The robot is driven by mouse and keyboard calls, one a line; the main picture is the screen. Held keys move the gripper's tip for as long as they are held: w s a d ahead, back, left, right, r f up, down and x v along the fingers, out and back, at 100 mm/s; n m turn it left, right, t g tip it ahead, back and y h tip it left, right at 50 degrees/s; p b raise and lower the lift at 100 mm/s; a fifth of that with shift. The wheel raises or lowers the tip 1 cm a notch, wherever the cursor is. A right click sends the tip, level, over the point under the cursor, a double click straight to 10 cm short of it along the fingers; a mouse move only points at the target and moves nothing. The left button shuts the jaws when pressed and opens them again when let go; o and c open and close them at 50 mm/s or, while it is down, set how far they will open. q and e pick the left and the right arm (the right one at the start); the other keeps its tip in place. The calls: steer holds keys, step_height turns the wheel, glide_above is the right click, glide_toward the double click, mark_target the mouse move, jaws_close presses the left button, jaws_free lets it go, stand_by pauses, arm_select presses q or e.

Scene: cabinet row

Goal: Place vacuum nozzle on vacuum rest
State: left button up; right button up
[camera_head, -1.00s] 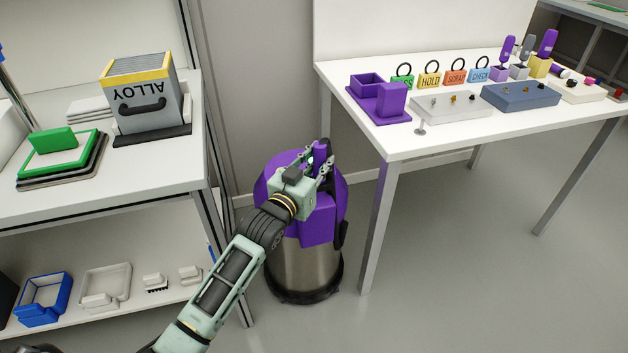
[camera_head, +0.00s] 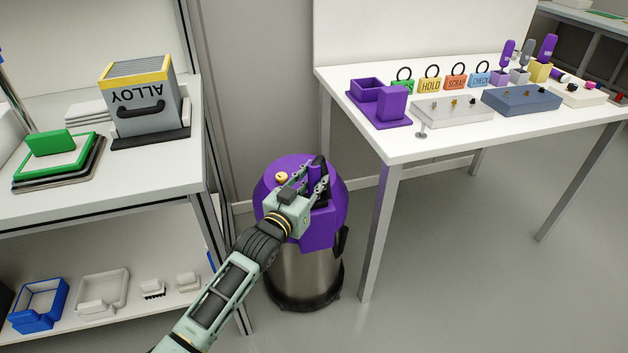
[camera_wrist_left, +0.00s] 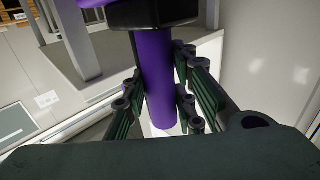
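The vacuum (camera_head: 306,275) stands on the floor, with a purple top and a steel drum. My left gripper (camera_head: 310,181) is at its purple top. Its fingers lie on either side of the upright purple tube of the vacuum nozzle (camera_head: 315,172) and look shut on it. In the left wrist view, the purple tube (camera_wrist_left: 158,85) runs between the finger pads, with a black part at its upper end. The fingers and hand hide the nozzle's lower part and the rest, so I cannot tell whether they touch. My right gripper is not in view.
A white table (camera_head: 400,147) with purple holders, tags and boxes stands to the right, its leg close to the vacuum. A shelf unit (camera_head: 180,178) with an ALLOY box (camera_head: 147,100) stands to the left. The floor at right is clear.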

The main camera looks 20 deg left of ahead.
arm_select(q)
steer(key=o, duration=0.3)
steer(key=shift+o, duration=0.2)
